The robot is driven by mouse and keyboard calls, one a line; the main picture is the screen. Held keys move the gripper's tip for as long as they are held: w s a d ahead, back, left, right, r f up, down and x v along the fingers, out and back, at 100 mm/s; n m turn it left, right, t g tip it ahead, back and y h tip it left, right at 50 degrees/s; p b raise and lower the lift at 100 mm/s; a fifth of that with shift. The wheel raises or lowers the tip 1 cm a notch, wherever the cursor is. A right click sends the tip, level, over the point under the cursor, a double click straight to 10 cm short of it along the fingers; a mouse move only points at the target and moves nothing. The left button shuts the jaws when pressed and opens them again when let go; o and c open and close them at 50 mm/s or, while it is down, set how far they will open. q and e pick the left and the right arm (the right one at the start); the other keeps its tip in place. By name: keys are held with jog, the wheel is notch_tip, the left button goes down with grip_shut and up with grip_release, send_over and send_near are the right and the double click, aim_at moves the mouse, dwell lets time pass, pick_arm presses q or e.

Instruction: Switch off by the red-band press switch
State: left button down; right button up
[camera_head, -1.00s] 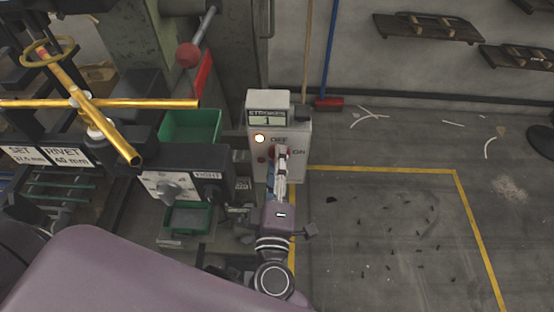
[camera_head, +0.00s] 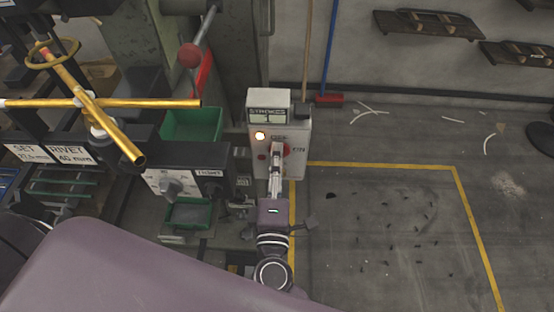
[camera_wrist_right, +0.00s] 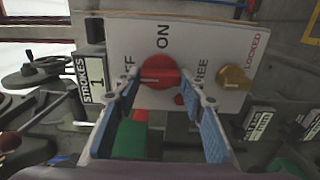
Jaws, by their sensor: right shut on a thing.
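The pale switch box (camera_head: 300,165) stands right of the press, with a lit lamp (camera_head: 260,135) and a strokes counter (camera_head: 270,117) reading 1. My right gripper (camera_head: 277,148) is at the front of the box, over its red switch knob (camera_head: 286,150). In the right wrist view, the red knob (camera_wrist_right: 160,70) sits between the two blue-padded fingers of my right gripper (camera_wrist_right: 160,80), which is shut on it. The ON label shows above the knob and a partly covered OFF label to its left. My left gripper is not in view.
A yellow knob (camera_wrist_right: 234,78) marked FREE and LOCKED sits beside the red one. Yellow-lined floor (camera_head: 385,235) at right holds only small scraps.

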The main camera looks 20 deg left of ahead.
jog(key=o, duration=1.2)
jog(key=shift+c, duration=0.2)
jog(key=shift+s, duration=0.1)
jog(key=v, duration=1.2)
